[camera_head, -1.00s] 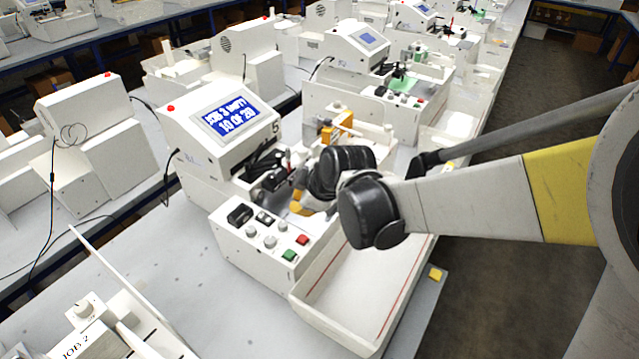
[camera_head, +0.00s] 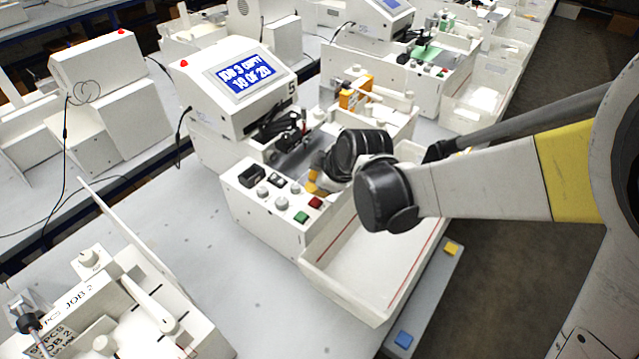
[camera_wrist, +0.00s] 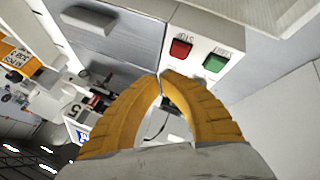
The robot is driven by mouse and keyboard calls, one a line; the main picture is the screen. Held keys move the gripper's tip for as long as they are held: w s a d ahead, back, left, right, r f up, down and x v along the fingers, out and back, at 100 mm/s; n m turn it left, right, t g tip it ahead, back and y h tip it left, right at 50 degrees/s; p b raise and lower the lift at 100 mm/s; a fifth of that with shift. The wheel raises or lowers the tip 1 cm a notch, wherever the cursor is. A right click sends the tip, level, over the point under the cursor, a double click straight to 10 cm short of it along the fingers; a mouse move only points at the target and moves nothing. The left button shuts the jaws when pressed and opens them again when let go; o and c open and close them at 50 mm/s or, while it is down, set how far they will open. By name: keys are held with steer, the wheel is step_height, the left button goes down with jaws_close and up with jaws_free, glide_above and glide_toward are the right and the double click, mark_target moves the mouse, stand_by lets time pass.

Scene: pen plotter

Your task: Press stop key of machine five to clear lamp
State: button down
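Machine five (camera_head: 225,95) is a white unit with a "5" on its side, a screen reading "JOB 3 EMPTY 10 OF 20" and a red lamp (camera_head: 183,63) on top. Its front control box (camera_head: 270,225) carries a red key (camera_head: 315,203) and a green key (camera_head: 301,217). In the wrist view the red key (camera_wrist: 180,48), labelled STOP upside down, lies just beyond my fingertips, with the green key (camera_wrist: 215,63) to its right. My gripper (camera_wrist: 162,76) has its yellow fingers meeting at the tips, empty. In the head view my gripper (camera_head: 314,184) is partly hidden behind my wrist, near the red key.
A white open tray (camera_head: 345,290) stands right of the control box. An orange box (camera_head: 355,92) stands behind. A job tray (camera_head: 170,320) is at front left. Bare table lies between.

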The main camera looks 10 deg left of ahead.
mark_target(314, 197)
steer(key=shift+f+b, duration=0.6)
steer(key=shift+f, duration=0.6)
stand_by(0.5)
steer(key=shift+f+b, duration=0.4)
steer(key=shift+f+b, duration=0.4)
steer(key=shift+f, duration=0.05)
stand_by(0.5)
steer(key=shift+r, duration=0.1)
steer(key=shift+r+p, duration=0.65)
steer(key=shift+r, duration=0.15)
step_height(314, 197, up, 5)
steer(key=p, duration=0.4)
